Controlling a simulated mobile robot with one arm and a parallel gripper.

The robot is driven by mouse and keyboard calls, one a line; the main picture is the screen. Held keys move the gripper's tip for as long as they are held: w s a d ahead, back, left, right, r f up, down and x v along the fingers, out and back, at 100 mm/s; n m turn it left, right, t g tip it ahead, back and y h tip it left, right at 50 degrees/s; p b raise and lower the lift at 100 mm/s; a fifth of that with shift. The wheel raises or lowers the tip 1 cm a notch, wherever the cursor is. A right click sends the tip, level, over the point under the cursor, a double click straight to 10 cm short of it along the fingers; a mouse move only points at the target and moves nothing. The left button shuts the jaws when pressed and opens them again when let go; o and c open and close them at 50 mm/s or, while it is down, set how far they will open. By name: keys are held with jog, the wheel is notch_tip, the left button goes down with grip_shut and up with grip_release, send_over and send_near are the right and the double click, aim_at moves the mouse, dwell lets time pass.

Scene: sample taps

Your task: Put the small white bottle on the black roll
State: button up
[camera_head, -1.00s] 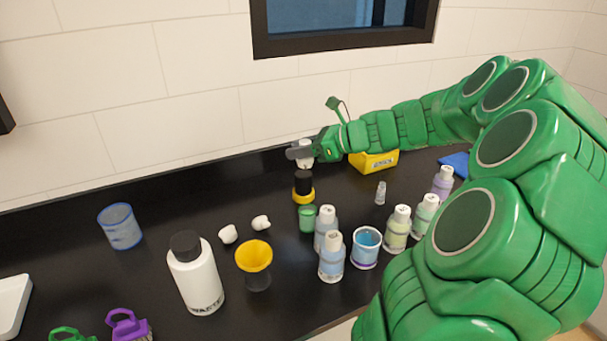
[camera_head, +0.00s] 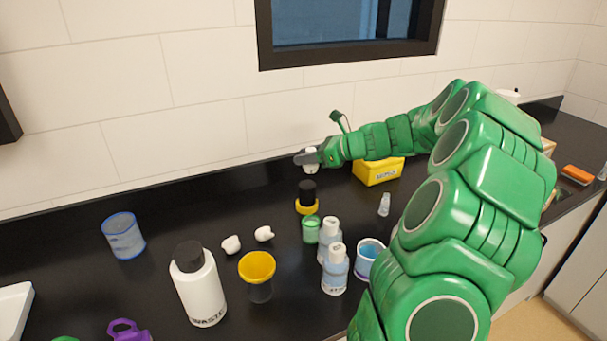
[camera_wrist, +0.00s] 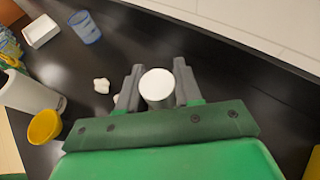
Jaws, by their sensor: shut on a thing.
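My gripper (camera_head: 306,158) is shut on a small white bottle (camera_head: 310,168), which it holds upright above the counter near the back wall. In the wrist view the bottle's round white top (camera_wrist: 157,83) sits between the two grey fingers of my gripper (camera_wrist: 157,92). The black roll (camera_head: 307,190) stands on the counter with a yellow ring around its base. In the head view it is just below the bottle, with a small gap between them. I cannot tell whether the bottle is directly over it. The roll does not show in the wrist view.
A yellow box (camera_head: 378,171) stands right of the roll. A green jar (camera_head: 311,230) and blue-grey bottles (camera_head: 335,270) stand in front. White lumps (camera_head: 231,244), a yellow funnel (camera_head: 257,268), a waste bottle (camera_head: 198,285) and a blue cup (camera_head: 123,236) are to the left.

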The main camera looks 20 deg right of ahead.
send_over(304, 184)
jog(key=shift+w+f, duration=0.15)
jog(key=shift+f, duration=4.35)
jog(key=o, duration=1)
jog(key=shift+f, duration=0.15)
jog(key=shift+o, duration=0.2)
